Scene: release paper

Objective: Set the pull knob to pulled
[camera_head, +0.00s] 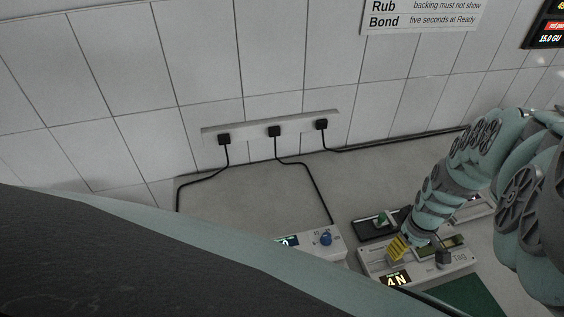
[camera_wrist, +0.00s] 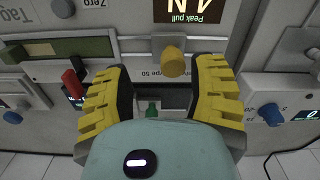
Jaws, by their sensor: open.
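A round orange knob (camera_wrist: 174,62), which looks like the pull knob, stands out from the grey device under the display marked "Peak pull" (camera_wrist: 186,12). My gripper (camera_wrist: 160,72) is open in the wrist view, with one yellow ribbed finger on each side of the knob. The knob is nearer the right finger, and a gap shows on its left. I cannot tell whether the right finger touches it. In the head view my gripper (camera_head: 398,247) is over the device (camera_head: 375,263), and the orange knob is not distinguishable there. How far the knob is pulled out is unclear.
A dark knob (camera_wrist: 63,8) and a red handle (camera_wrist: 72,82) are left of my gripper in the wrist view. A green part (camera_wrist: 152,108) lies between the fingers. A box with a blue knob (camera_head: 326,239) stands to the left in the head view. Cables run along the wall.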

